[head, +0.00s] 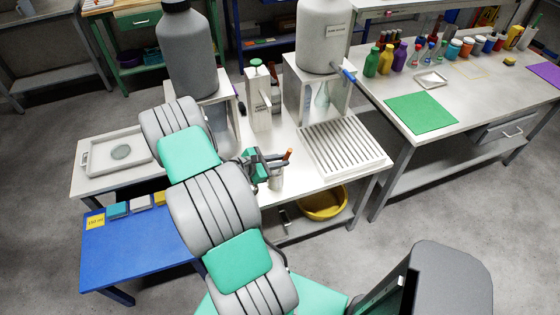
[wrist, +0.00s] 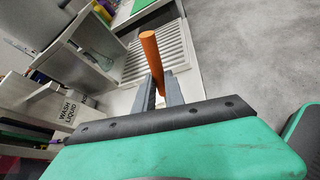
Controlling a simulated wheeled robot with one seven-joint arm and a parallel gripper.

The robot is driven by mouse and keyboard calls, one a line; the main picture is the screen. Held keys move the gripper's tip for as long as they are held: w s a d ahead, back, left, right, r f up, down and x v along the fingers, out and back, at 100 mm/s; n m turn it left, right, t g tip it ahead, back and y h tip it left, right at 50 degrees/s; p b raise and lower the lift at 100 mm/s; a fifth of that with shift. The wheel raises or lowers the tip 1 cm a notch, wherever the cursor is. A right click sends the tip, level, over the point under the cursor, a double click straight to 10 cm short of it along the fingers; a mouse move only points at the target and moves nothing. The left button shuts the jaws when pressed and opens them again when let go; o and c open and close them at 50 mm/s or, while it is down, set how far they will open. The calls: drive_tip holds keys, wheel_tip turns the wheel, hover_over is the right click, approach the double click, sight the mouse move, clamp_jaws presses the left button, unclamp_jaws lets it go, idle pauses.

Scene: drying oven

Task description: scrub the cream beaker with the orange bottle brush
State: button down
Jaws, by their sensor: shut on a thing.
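The orange bottle brush shows by its handle (head: 288,154), which sticks up out of my gripper (head: 275,162) at a tilt in the head view. In the wrist view the orange handle (wrist: 151,52) stands between the two grey fingers of my gripper (wrist: 160,93), which is shut on it. Just below the gripper in the head view is a small pale cylinder (head: 276,182), which looks like the cream beaker, on the front of the white bench. The lower end of the brush is hidden, so I cannot tell whether it is inside the beaker.
A wash liquid dispenser (head: 258,98) stands behind my gripper. A ribbed drainboard (head: 340,147) lies to the right, under a large tank (head: 322,38) on a stand. A yellow basin (head: 323,203) is on the lower shelf. A green mat (head: 421,113) lies on the right bench.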

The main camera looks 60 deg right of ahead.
wheel_tip(320, 180, up, 12)
drive_tip(key=p, duration=0.3)
drive_tip(key=shift+r, duration=0.2)
idle(0.5)
